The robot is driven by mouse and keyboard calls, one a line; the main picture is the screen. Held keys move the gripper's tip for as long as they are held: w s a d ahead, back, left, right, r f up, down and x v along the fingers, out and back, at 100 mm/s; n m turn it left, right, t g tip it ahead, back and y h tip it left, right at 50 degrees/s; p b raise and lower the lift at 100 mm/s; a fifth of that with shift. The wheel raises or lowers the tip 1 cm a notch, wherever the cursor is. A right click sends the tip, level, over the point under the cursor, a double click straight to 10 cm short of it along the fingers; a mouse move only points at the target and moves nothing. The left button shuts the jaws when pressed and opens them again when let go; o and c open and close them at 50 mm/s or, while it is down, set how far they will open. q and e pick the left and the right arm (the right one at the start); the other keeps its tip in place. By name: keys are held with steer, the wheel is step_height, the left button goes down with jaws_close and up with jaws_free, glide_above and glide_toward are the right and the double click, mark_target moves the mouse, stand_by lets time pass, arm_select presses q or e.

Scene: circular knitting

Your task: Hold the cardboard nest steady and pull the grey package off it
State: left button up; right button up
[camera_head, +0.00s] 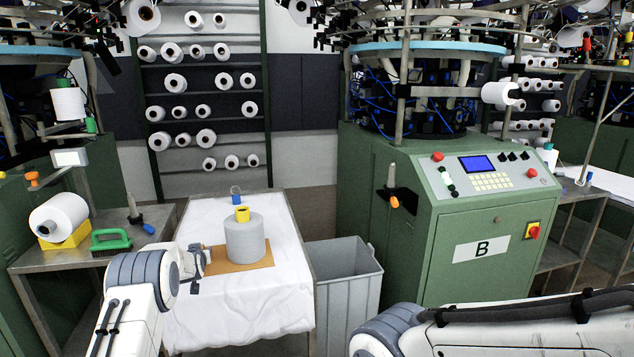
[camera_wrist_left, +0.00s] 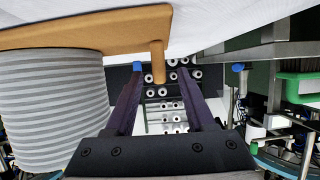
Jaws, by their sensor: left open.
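The brown cardboard nest (camera_head: 262,257) lies flat on the white-covered table. The grey package (camera_head: 246,246), a ribbed cylinder, stands upright on it with a yellow piece (camera_head: 242,214) on top. My left gripper (camera_head: 204,258) is at the nest's left edge, left of the package. In the left wrist view, the fingers (camera_wrist_left: 152,72) are open, with a narrow tab of the nest (camera_wrist_left: 157,62) appearing between their tips; contact cannot be told. The package (camera_wrist_left: 55,110) is beside the left finger there. My right arm shows at lower right, but its gripper is out of view.
A grey bin (camera_head: 347,285) stands right of the table (camera_head: 240,305). The green machine (camera_head: 470,240) is farther right. A side table at left holds a white cone (camera_head: 58,215) and a green brush (camera_head: 110,242). The cloth in front of the nest is clear.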

arm_select(q)
steer(key=v, duration=0.8)
steer(key=shift+s+d+r, duration=0.1)
steer(key=shift+s+d, duration=0.05)
steer(key=shift+s, duration=0.2)
steer(key=shift+s+b, duration=0.1)
steer(key=shift+b, duration=0.25)
steer(key=b, duration=0.3)
steer(key=w+b, duration=0.1)
steer(key=b, duration=0.3)
steer(key=shift+f, duration=0.25)
steer(key=shift+w+r+b, duration=0.1)
steer(key=shift+r+b, duration=0.1)
steer(key=shift+b, duration=0.3)
steer(key=shift+w+r, duration=0.1)
steer(key=shift+r, duration=0.05)
steer(key=shift+w+a, duration=0.25)
steer(key=p+x, duration=0.2)
steer(key=x, duration=0.2)
steer(key=p+x, duration=0.1)
steer(key=x, duration=0.2)
steer(key=shift+w+a+p, duration=0.1)
steer(key=shift+w+p, duration=0.3)
steer(key=shift+w, duration=0.05)
steer(key=shift+p+x, duration=0.7)
steer(key=shift+x, duration=0.15)
